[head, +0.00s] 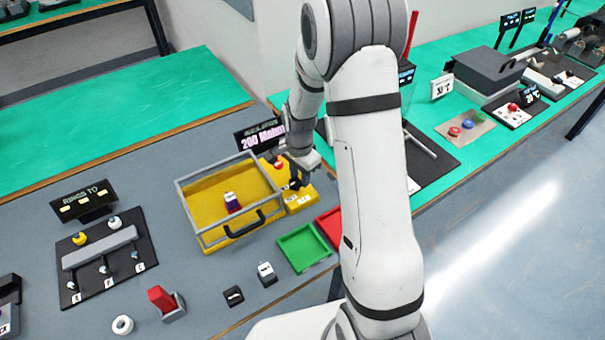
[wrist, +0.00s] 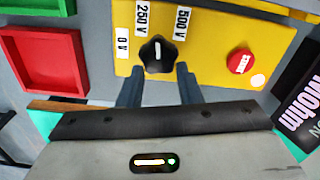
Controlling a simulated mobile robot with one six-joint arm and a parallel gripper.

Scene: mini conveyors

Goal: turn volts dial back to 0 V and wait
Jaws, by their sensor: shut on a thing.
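The black volts dial (wrist: 157,56) sits on a yellow panel (wrist: 215,60) in the wrist view. Its white mark points up the picture, roughly between the 250 V label (wrist: 143,18) and the 500 V label (wrist: 182,21). The 0 V label (wrist: 122,43) is to the dial's left. My gripper (wrist: 159,71) is shut on the dial, one finger at each side of its lower part. In the head view my gripper (head: 298,182) is down at the yellow tester box (head: 301,203), and the dial is mostly hidden there.
A red button (wrist: 240,62) is right of the dial. A display reading 200 Mohm (head: 262,138) stands behind. A yellow bin with a clear-walled frame (head: 205,228) holds a small part. Green (head: 303,249) and red (head: 330,222) trays lie in front.

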